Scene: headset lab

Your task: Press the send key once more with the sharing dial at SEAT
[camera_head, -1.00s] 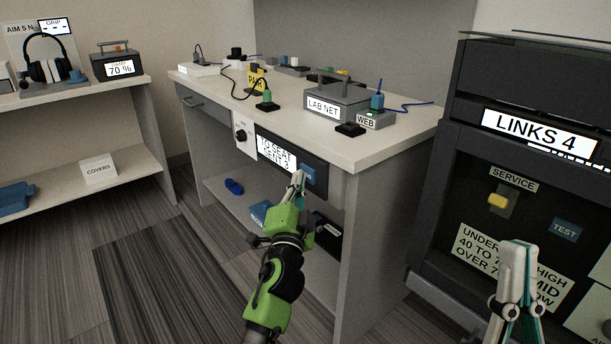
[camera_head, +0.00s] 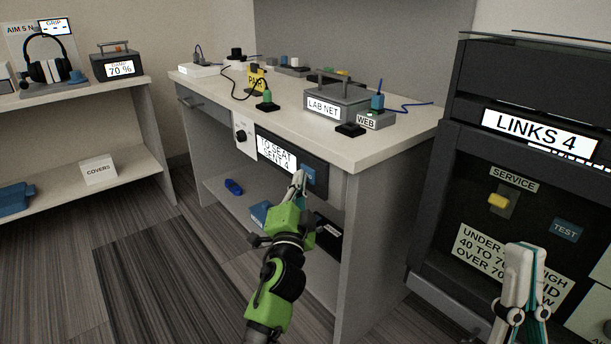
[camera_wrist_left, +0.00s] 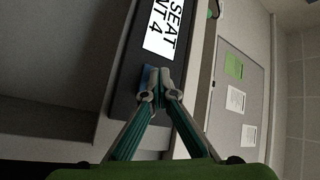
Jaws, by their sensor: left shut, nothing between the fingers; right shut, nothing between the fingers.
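The display (camera_head: 277,153) on the desk front reads TO SEAT and what looks like SENT 4. The left wrist view shows the display (camera_wrist_left: 168,28) with SEAT and NT 4. The blue send key (camera_head: 310,176) sits right of it, partly hidden by my left gripper (camera_head: 299,178). That gripper is shut and empty, its tips at the key; whether they touch it I cannot tell. In the left wrist view, the key (camera_wrist_left: 146,76) shows beside the tips (camera_wrist_left: 158,78). The sharing dial (camera_head: 241,135) is on a white plate left of the display. My right gripper (camera_head: 523,255) is shut and empty.
The desk top (camera_head: 370,148) overhangs the panel and carries the LAB NET box (camera_head: 338,105). A dark cabinet (camera_head: 545,95) marked LINKS 4 stands at the right behind my right gripper. The floor left of my left arm is clear.

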